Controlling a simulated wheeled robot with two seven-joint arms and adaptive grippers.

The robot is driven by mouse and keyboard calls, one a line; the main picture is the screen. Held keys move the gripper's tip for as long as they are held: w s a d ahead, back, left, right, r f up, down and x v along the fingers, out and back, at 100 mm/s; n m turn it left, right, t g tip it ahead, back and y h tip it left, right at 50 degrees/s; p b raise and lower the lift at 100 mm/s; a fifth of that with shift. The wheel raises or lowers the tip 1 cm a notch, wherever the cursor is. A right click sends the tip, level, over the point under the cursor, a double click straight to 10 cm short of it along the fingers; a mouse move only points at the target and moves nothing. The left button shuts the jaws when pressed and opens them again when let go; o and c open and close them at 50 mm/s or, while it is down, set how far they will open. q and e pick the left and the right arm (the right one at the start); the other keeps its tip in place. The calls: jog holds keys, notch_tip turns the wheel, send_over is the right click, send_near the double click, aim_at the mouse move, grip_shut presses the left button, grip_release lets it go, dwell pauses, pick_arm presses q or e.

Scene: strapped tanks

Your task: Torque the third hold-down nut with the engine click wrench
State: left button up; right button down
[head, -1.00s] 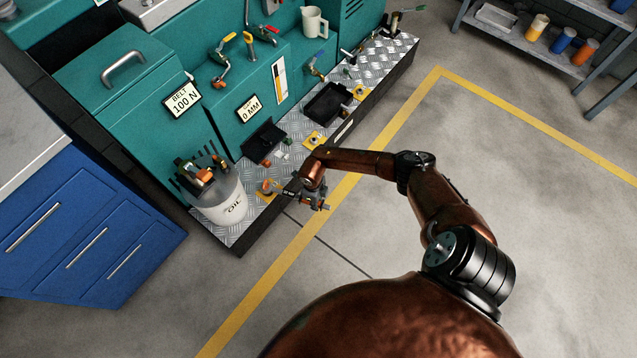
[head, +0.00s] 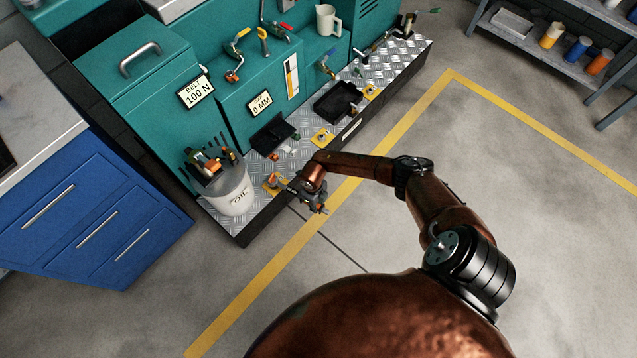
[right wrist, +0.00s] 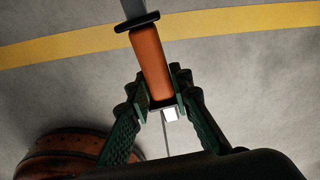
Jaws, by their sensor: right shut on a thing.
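My right gripper (head: 314,203) hangs over the front edge of the tread-plate deck, near its left end. In the right wrist view my right gripper (right wrist: 162,98) is shut on the orange handle of a tool (right wrist: 150,62), taken as the click wrench; a black collar and grey shaft run out past the top of the picture. Yellow hold-down plates lie along the deck: a near one (head: 272,190) beside the gripper, a middle one (head: 322,139) and a far one (head: 371,92). Their nuts are too small to tell clearly. My left gripper is out of view.
A white OIL bucket (head: 234,196) full of tools stands at the deck's left end. Black trays (head: 337,102) (head: 271,136) sit on the deck. Teal cabinets (head: 140,80) rise behind, with valves and a mug (head: 327,20). The floor (head: 500,180) in front is clear.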

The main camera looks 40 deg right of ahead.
jog(key=shift+s+a+r+m+p, duration=0.1)
jog(key=shift+a+m+p, duration=0.6)
jog(key=shift+a, duration=0.95)
jog(key=a+m+p, duration=0.1)
jog(key=a+m, duration=0.1)
jog(key=a, duration=0.2)
jog(key=a+m, duration=0.1)
jog(key=a, duration=0.1)
jog(key=w+a+m, duration=0.1)
jog(key=shift+a+p, duration=0.35)
jog(key=shift+p, duration=0.05)
